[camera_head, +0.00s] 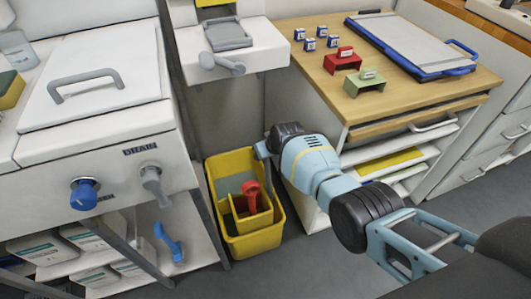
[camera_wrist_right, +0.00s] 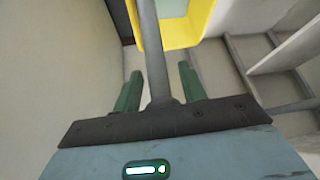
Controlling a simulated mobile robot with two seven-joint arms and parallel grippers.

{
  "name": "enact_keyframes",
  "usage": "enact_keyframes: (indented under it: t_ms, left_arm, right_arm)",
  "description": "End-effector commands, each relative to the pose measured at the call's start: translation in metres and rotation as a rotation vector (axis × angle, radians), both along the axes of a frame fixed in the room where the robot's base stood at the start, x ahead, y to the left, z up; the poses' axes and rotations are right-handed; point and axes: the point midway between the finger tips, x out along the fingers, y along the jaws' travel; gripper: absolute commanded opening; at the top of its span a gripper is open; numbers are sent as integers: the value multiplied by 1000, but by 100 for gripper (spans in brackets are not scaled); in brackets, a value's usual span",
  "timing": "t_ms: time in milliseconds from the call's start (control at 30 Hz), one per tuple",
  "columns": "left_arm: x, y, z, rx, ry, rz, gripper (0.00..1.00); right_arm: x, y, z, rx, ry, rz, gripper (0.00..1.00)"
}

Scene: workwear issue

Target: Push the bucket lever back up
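The yellow bucket (camera_head: 253,243) stands on the floor beside the wooden-topped cabinet, with a red handle (camera_head: 250,190) inside it. Its yellow wall also shows at the top of the right wrist view (camera_wrist_right: 185,28). My right gripper (camera_wrist_right: 158,82) is open, its two green fingers apart. A grey bar (camera_wrist_right: 148,45), which looks like the bucket's lever, runs between the fingers with gaps on both sides. In the head view a grey piece (camera_head: 262,151) shows at the end of my right arm, above the bucket; the fingertips are not clear there. My left gripper is not in view.
A sink unit with a drain knob (camera_head: 84,193) stands left of the bucket. A small white ledge (camera_head: 245,62) is behind. The wooden cabinet top (camera_head: 310,80) on the right holds small boxes, red and green stands and a clipboard. Grey floor lies in front.

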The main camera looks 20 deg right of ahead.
Motion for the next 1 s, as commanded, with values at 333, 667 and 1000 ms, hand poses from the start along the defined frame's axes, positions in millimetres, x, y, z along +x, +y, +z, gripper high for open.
enact_keyframes:
  t_ms: [333, 667, 1000]
  left_arm:
    - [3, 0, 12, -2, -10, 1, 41]
    - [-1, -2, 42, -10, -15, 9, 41]
    - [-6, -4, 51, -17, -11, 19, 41]
  right_arm:
    - [-6, -2, 11, -2, 2, 0, 41]
    - [-25, -8, 49, -1, -3, 0, 41]
    - [-38, -11, 66, -1, 0, 2, 41]
